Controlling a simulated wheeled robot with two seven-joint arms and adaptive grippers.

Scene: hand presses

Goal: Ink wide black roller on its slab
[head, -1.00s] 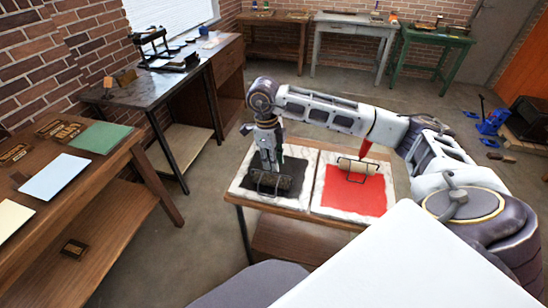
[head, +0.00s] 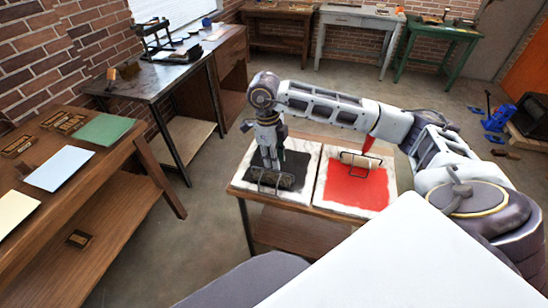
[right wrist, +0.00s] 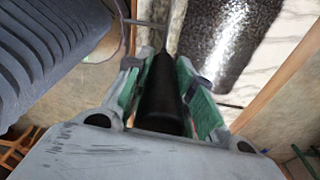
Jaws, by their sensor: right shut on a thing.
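My right gripper (head: 268,160) points down over the left marble slab (head: 238,182) and is shut on the black handle (right wrist: 160,95) of the wide black roller (head: 271,181). In the right wrist view the handle sits between green finger pads. The roller lies low over the near part of the black ink patch (head: 297,168); I cannot tell if it touches. The gripper hides part of the ink. My left gripper is not in view.
Right beside it, a second marble slab with red ink (head: 352,192) bears a pale roller (head: 357,160) with a red handle, close under my right arm. A wooden bench with sheets (head: 60,168) stands at the left. Open floor lies between.

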